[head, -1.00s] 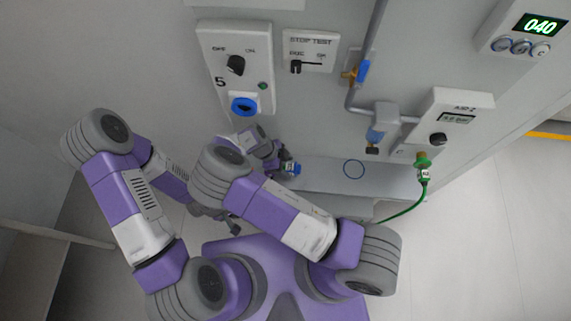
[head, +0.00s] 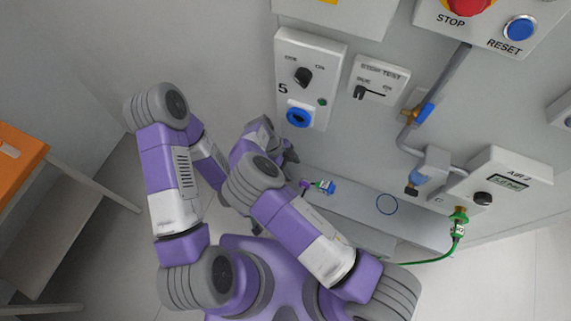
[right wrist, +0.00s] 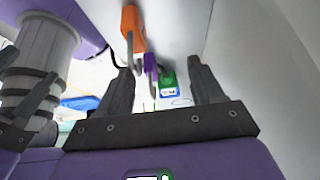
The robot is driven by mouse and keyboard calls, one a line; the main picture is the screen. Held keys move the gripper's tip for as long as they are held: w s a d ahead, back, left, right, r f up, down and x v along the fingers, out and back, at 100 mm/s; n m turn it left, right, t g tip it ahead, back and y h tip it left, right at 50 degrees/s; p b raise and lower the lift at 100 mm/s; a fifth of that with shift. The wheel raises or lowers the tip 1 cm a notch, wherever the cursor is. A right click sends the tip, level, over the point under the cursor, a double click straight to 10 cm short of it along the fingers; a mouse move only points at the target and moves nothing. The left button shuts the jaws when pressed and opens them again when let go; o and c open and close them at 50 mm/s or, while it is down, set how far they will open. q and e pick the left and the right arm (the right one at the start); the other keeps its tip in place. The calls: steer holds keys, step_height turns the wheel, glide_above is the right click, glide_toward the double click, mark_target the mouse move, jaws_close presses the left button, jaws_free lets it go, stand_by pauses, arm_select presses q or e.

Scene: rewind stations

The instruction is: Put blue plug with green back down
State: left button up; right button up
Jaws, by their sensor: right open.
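The blue plug with green (head: 325,186) lies on the grey ledge (head: 350,204) below the wall panels in the head view. It also shows in the right wrist view (right wrist: 168,85), beyond and between my fingers, with a green body and a blue, white-labelled end. My right gripper (head: 291,156) is open and apart from the plug, to its upper left in the head view. Its two spread dark fingers show in the right wrist view (right wrist: 161,88) with nothing gripped. My left gripper is mostly hidden behind my right arm; its jaws cannot be made out.
A blue ring mark (head: 387,204) is on the ledge to the right. A green connector with hose (head: 459,222) hangs farther right. Panel 5 (head: 310,76) stands above. An orange-topped table (head: 18,160) is left.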

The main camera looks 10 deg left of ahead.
steer(key=shift+w+a, duration=0.25)
steer(key=shift+a, duration=0.6)
